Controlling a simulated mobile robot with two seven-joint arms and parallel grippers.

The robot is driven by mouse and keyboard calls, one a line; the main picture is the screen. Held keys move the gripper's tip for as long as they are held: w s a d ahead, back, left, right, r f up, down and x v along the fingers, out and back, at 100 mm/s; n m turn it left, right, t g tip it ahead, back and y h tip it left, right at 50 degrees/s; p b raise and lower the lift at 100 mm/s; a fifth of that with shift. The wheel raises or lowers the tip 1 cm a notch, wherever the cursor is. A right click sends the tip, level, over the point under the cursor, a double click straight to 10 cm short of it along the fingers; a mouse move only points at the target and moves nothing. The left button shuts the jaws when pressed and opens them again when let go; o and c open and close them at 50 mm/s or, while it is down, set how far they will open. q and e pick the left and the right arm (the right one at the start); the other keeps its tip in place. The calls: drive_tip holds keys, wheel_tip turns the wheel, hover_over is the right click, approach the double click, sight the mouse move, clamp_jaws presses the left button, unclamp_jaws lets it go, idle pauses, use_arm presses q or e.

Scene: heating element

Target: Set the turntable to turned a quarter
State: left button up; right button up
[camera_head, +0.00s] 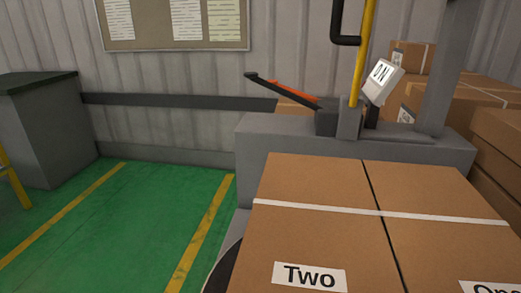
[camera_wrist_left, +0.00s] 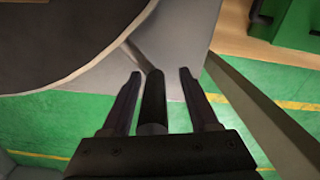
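The turntable shows as a dark round disc (camera_wrist_left: 60,35) with a pale grey rim at the upper left of the left wrist view. In the head view only its dark edge (camera_head: 226,268) shows beside a large box marked "Two" (camera_head: 300,225), which covers most of it. My left gripper (camera_wrist_left: 160,73) is open in the left wrist view. A dark upright bar (camera_wrist_left: 153,100) lies between its fingers, with gaps on both sides; I cannot tell how it joins the turntable. My right gripper is not in view.
A grey machine base (camera_head: 250,140) with a lever (camera_head: 290,90) and a white "ON" sign (camera_head: 381,80) stands behind the box. More boxes (camera_head: 490,90) stack at the right. A dark-topped cabinet (camera_head: 50,120) is at left. Green floor (camera_head: 120,230) is clear.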

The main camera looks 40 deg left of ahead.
use_arm(q)
wheel_tip(320, 180, up, 9)
drive_tip(key=p, duration=0.7)
drive_tip(key=shift+r+p, duration=0.5)
drive_tip(key=shift+a, duration=0.1)
